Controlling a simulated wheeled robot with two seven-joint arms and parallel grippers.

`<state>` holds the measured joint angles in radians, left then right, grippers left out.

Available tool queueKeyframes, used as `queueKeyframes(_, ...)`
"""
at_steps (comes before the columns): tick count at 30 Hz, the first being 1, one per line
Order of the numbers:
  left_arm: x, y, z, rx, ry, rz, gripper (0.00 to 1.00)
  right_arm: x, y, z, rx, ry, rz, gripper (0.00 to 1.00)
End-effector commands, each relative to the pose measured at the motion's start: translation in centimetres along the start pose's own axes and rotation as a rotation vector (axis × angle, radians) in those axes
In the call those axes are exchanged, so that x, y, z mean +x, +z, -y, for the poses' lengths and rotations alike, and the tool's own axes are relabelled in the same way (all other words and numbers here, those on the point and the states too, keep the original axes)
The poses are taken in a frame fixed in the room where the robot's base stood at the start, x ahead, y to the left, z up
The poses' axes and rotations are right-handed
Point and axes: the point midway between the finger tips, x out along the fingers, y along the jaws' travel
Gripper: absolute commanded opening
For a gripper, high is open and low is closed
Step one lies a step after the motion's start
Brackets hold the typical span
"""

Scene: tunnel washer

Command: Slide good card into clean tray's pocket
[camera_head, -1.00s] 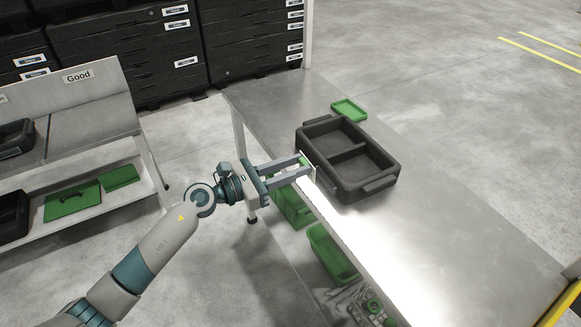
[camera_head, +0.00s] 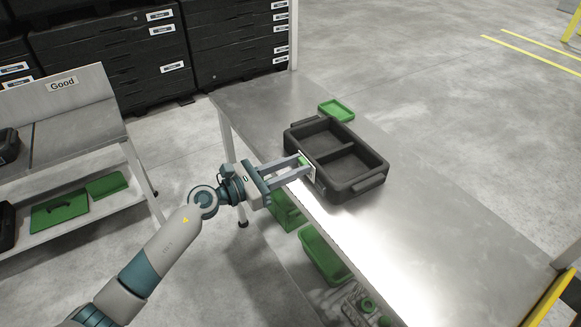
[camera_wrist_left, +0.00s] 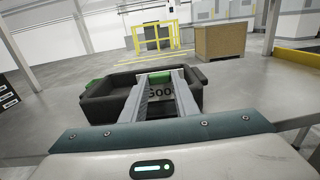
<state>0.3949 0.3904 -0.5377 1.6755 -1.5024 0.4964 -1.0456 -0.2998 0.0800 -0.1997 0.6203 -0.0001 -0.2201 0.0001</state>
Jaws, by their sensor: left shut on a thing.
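A black tray (camera_head: 376,174) with two compartments sits on the metal table; both compartments look empty. My left gripper (camera_head: 303,164) is shut on a thin pale card (camera_head: 309,172) and holds it upright at the tray's near-left wall. In the wrist view the card (camera_wrist_left: 168,93) shows dark "Good" lettering between the fingers (camera_wrist_left: 160,80), in front of the tray (camera_wrist_left: 112,98). I cannot tell whether the card touches the wall or is in a pocket; the fingers hide part of it. My right gripper is not in view.
A small green tray (camera_head: 337,110) lies behind the black tray. Green bins (camera_head: 322,256) stand below the table's near edge. A rack with a "Good" sign (camera_head: 62,85) stands at left. The table (camera_head: 440,235) is clear to the right.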

Motion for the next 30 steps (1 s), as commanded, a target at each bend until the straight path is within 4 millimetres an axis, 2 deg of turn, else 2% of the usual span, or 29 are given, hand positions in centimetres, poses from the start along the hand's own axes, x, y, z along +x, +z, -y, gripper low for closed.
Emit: queueKeyframes(30,3.3,-0.8,0.0,0.0,-0.001,0.0,0.06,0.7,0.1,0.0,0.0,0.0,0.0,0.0)
